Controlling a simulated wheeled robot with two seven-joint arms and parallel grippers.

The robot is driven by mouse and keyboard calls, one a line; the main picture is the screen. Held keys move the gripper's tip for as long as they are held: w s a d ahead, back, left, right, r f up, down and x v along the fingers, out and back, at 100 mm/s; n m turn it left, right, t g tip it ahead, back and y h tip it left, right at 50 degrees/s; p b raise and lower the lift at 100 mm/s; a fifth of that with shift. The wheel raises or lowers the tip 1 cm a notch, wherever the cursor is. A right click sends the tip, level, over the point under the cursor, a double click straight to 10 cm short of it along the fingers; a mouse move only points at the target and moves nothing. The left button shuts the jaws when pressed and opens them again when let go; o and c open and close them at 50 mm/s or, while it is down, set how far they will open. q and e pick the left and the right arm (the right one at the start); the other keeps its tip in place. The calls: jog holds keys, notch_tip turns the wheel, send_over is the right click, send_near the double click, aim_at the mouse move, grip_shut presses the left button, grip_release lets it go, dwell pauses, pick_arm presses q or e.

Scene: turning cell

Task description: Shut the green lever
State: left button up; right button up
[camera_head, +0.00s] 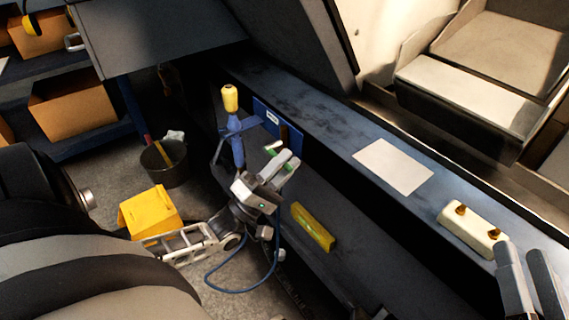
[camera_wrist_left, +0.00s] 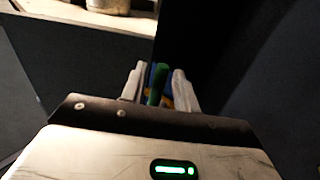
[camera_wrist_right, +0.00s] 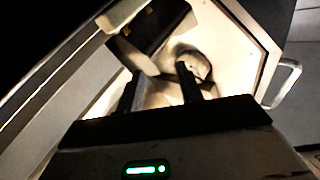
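The green lever (camera_head: 287,167) shows in the head view at my left gripper's fingers, beside the dark bench's front face. In the left wrist view the green lever (camera_wrist_left: 157,83) stands between the two pale fingers of my left gripper (camera_wrist_left: 158,88). A narrow gap seems to show beside it, so the fingers look open around it. The lever's base is mostly hidden by the fingers. In the head view my left gripper (camera_head: 281,168) points away from me. My right gripper (camera_head: 530,285) is at the lower right, and the right wrist view shows its fingers (camera_wrist_right: 160,90) apart and empty.
A blue post with a yellow top (camera_head: 230,98) stands just left of the lever. A yellow-green level (camera_head: 313,227) lies on the lower ledge. A white sheet (camera_head: 393,166) and a cream block with brass knobs (camera_head: 472,229) are on the upper ledge. A bucket (camera_head: 163,165) stands on the floor.

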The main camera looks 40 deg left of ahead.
pick_arm(q)
jog(key=v, duration=1.6)
pick_arm(e)
jog(key=shift+f, duration=0.25)
jog(key=shift+s+g, duration=0.1)
jog(key=shift+g, duration=0.2)
